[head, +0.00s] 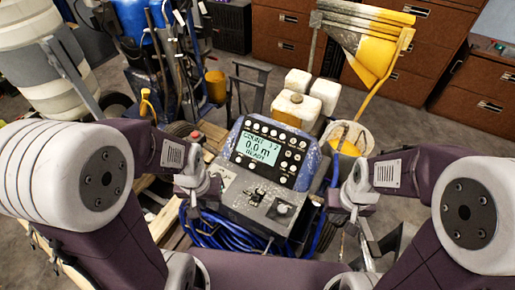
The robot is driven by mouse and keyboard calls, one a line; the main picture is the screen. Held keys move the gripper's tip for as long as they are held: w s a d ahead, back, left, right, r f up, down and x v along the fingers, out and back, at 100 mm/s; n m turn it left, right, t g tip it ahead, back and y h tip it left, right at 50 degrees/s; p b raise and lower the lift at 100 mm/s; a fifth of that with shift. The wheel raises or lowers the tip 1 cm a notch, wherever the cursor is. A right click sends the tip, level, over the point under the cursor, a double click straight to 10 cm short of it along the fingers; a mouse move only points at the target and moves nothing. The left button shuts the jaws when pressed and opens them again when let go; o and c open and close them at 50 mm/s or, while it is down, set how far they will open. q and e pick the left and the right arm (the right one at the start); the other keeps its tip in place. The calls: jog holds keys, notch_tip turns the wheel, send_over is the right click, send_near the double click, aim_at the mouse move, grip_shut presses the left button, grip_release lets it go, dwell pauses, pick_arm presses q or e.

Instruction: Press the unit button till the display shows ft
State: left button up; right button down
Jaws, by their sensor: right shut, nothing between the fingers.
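The striper's control panel (270,150) stands upright and tilted back in the middle of the head view. Its lit display (261,146) reads "COUNT 3 2", "0.0 m" and "READY", so the unit shown is m. Small round white buttons line the panel above and to the right of the display; their labels are too small to read, so I cannot tell which is the unit button. My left gripper (197,196) is just left of the panel, its fingers hard to make out. My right gripper (368,243) is right of and below the panel, shut and empty, apart from it.
Below the panel is a grey box (235,198) with a black lever and a knob. Coiled blue hose (215,232) hangs beneath. White jugs (298,82) and a bucket (348,137) stand behind. Brown drawer cabinets (285,30) line the back.

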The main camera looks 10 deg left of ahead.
pick_arm(q)
grip_shut()
dwell(1.5)
